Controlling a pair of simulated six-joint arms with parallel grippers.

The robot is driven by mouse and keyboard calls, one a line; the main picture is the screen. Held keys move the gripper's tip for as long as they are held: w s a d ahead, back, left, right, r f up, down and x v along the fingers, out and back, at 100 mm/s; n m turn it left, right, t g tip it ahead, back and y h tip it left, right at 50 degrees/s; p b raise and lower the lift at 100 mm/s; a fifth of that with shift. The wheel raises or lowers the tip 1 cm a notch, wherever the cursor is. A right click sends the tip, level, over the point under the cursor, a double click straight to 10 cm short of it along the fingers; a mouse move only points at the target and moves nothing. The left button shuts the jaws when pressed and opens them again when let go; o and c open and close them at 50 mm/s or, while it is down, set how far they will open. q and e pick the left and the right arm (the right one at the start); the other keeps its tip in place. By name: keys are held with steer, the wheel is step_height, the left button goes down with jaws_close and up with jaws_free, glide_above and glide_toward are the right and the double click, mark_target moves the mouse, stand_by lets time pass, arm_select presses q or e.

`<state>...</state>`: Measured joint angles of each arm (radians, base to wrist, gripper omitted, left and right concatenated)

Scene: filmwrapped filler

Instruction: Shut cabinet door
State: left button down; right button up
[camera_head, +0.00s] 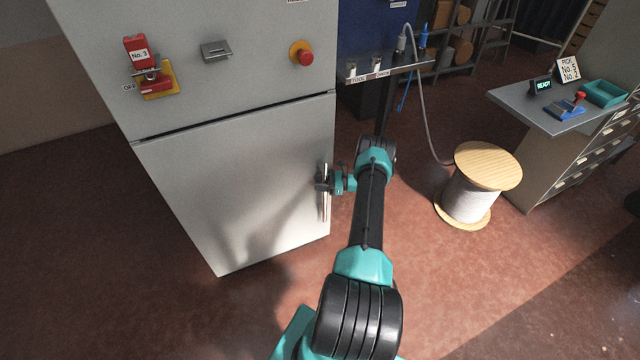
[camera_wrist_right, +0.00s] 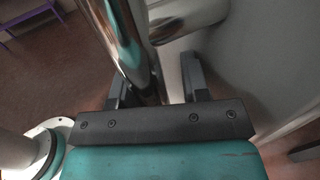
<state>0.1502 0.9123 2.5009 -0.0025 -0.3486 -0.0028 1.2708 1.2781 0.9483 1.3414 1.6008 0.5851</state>
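The grey cabinet door (camera_head: 220,180) is the lower front panel of a tall cabinet. It looks about flush with the panel above, with a thin dark seam between them; whether it is latched cannot be seen. A shiny vertical bar handle (camera_head: 325,200) is at the door's right edge. My right gripper (camera_head: 326,181) is at this handle. In the right wrist view the handle (camera_wrist_right: 124,40) passes between the fingers of the gripper (camera_wrist_right: 155,85), with a visible gap beside the right finger. My left gripper is not in view.
The upper cabinet panel (camera_head: 225,85) carries a red lockout switch (camera_head: 137,52), a grey latch (camera_head: 215,50) and a red button (camera_head: 303,54). A cable spool (camera_head: 472,195) stands right of my arm. A grey desk (camera_head: 530,112) is at far right. Floor between is clear.

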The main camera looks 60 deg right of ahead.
steer(key=v, duration=1.7)
steer(key=shift+s, duration=0.2)
steer(key=shift+f, duration=0.15)
